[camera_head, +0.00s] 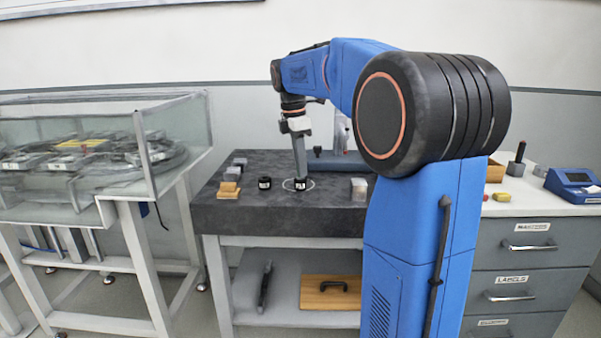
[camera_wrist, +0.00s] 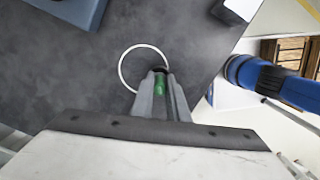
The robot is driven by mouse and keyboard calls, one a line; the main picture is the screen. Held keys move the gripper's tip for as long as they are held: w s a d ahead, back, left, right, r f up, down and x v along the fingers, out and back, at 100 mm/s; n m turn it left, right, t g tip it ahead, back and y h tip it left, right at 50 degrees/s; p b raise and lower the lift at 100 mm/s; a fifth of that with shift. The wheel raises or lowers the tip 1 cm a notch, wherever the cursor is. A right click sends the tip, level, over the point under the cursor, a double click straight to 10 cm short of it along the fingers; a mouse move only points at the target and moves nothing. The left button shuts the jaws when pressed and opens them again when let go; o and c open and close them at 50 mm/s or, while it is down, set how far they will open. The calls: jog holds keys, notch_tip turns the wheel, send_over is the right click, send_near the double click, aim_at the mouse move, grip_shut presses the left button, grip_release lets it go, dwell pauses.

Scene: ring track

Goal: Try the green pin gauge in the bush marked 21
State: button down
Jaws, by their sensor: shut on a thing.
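My gripper (camera_head: 300,174) points down over the dark stone table, right at a black bush (camera_head: 300,185) standing inside a white ring marking. In the wrist view my gripper (camera_wrist: 160,88) is shut on the green pin gauge (camera_wrist: 160,86), whose green part shows between the fingers. A dark round shape shows just beyond the fingertips, inside the white ring (camera_wrist: 121,66). I cannot tell how far the pin is in the bush. A second black bush (camera_head: 265,183) stands to the left, outside the ring. Both bushes have pale marks too small to read.
The stone table (camera_head: 228,214) also holds a wooden block (camera_head: 228,190) and small grey blocks at left, and a pale block (camera_head: 358,188) at right. A glass-walled case (camera_head: 95,150) stands left. A drawer cabinet (camera_head: 530,255) stands right.

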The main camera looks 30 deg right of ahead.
jog(key=shift+r, duration=1.8)
jog(key=shift+r, duration=1.9)
